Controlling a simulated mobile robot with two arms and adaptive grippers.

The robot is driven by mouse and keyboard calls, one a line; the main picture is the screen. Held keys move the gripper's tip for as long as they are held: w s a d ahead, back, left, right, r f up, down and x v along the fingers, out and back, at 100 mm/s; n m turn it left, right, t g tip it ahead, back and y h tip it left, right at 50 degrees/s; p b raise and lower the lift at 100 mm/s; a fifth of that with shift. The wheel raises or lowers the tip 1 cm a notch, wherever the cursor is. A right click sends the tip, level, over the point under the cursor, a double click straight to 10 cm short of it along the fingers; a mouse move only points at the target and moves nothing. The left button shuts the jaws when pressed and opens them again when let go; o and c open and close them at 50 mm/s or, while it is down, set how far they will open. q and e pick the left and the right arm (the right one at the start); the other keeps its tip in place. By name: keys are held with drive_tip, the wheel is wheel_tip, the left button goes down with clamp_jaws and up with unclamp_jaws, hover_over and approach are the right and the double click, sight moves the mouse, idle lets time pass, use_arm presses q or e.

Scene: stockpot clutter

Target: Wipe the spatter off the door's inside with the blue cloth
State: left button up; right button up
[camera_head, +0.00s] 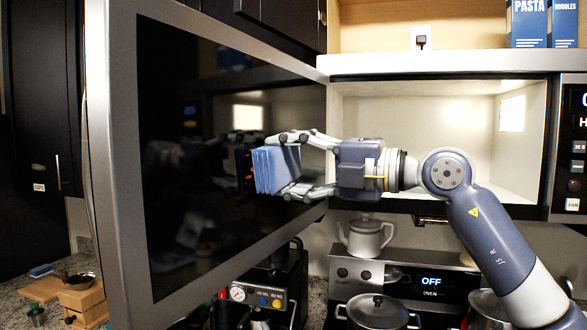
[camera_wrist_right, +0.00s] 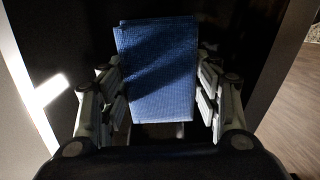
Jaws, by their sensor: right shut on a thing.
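The microwave door (camera_head: 225,130) stands open, with its dark glossy inside facing my right arm. My right gripper (camera_head: 290,165) is shut on the folded blue cloth (camera_head: 276,169) and holds it upright against or very close to the dark panel; I cannot tell whether they touch. In the right wrist view the cloth (camera_wrist_right: 157,70) sits between the two fingers. My left gripper is not in view.
The lit microwave cavity (camera_head: 430,135) is open and empty behind my right arm. Below are a kettle (camera_head: 365,238), a lidded pot (camera_head: 377,311) and a coffee machine (camera_head: 265,290). Pasta and noodle boxes (camera_head: 527,24) stand on the shelf above. A wooden board (camera_head: 42,289) lies on the left counter.

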sight(278, 168)
drive_tip(key=shift+s+a+f+b, duration=0.15)
drive_tip(key=shift+s+a+b, duration=0.3)
drive_tip(key=shift+s+b, duration=0.35)
drive_tip(key=shift+s+a, duration=0.4)
drive_tip(key=shift+s, duration=0.35)
drive_tip(key=shift+s+a+b, duration=0.25)
drive_tip(key=shift+s+b, duration=0.2)
drive_tip(key=shift+b, duration=0.1)
drive_tip(key=shift+s+a+b, duration=0.2)
drive_tip(key=shift+s+b, duration=0.25)
drive_tip(key=shift+b, duration=0.05)
drive_tip(key=shift+s+a+b, duration=0.3)
drive_tip(key=shift+s+a, duration=0.05)
drive_tip(key=shift+s, duration=0.3)
drive_tip(key=shift+d, duration=0.1)
drive_tip(key=shift+s+d+b, duration=0.25)
drive_tip(key=shift+d+b, duration=0.2)
drive_tip(key=shift+d, duration=0.15)
drive_tip(key=shift+b+v, duration=0.65)
drive_tip(key=shift+v, duration=1.6)
